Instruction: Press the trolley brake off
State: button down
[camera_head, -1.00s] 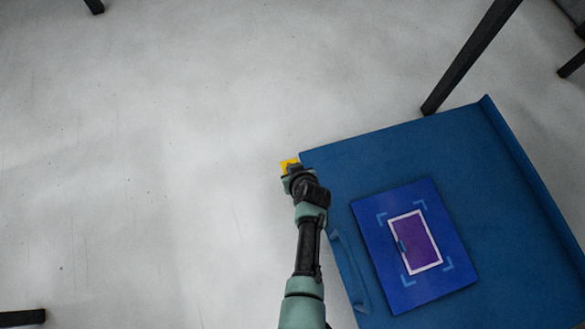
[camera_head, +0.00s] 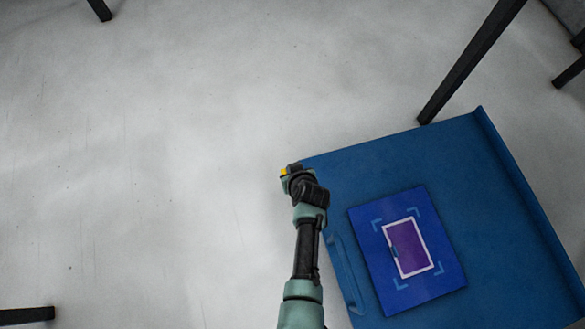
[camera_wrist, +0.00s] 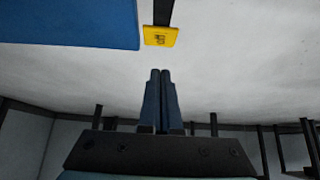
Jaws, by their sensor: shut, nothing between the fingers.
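The blue trolley (camera_head: 440,160) stands at the right in the head view, and its blue edge (camera_wrist: 70,22) shows at the upper left in the wrist view. The yellow brake pedal (camera_wrist: 160,36) sits on a dark arm beside the trolley's corner. In the head view only a sliver of the pedal (camera_head: 284,172) shows; my wrist hides the rest. My gripper (camera_wrist: 160,72) is shut and empty, its two blue fingers together and pointing toward the pedal. In the wrist view a gap of floor shows between fingertips and pedal; I cannot tell the depth.
A blue-purple panel with a white-framed purple rectangle (camera_head: 412,248) lies on the trolley top. A handle (camera_head: 343,270) runs along the trolley's left side. A dark table leg (camera_head: 470,65) stands behind the trolley. The grey floor (camera_head: 140,180) at left is clear.

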jog(key=p+v, duration=0.4)
jog(key=v, duration=0.4)
jog(key=shift+r+p, duration=0.3)
jog(key=shift+p, duration=0.1)
jog(key=w+r+t+p, duration=0.1)
jog(key=w+r+t, duration=0.35)
jog(key=r, duration=1.15)
jog(key=w+d+r+t+h+p, duration=0.15)
jog(key=w+r, duration=0.55)
jog(key=r, duration=0.8)
jog(key=w+r+t+p, duration=0.1)
jog(key=w+r+t, duration=0.4)
jog(key=r, duration=1.1)
jog(key=s+a+r+m+t+p, duration=0.1)
jog(key=s+r+t, duration=0.15)
jog(key=r, duration=0.95)
jog(key=s+a+r+m+t, duration=0.1)
jog(key=s+r+t, duration=0.15)
jog(key=r, duration=0.95)
jog(key=s+r+m+t+p, duration=0.1)
jog(key=s+r+t+p, duration=0.1)
jog(key=s+r, duration=0.65)
jog(key=s+r+m+t+p, duration=0.1)
jog(key=s+r+t+p, duration=0.15)
jog(key=s+r, duration=0.6)
notch_tip(320, 180, up, 37)
jog(key=w+p, duration=0.3)
jog(key=p, duration=3.2)
jog(key=shift+h, duration=0.35)
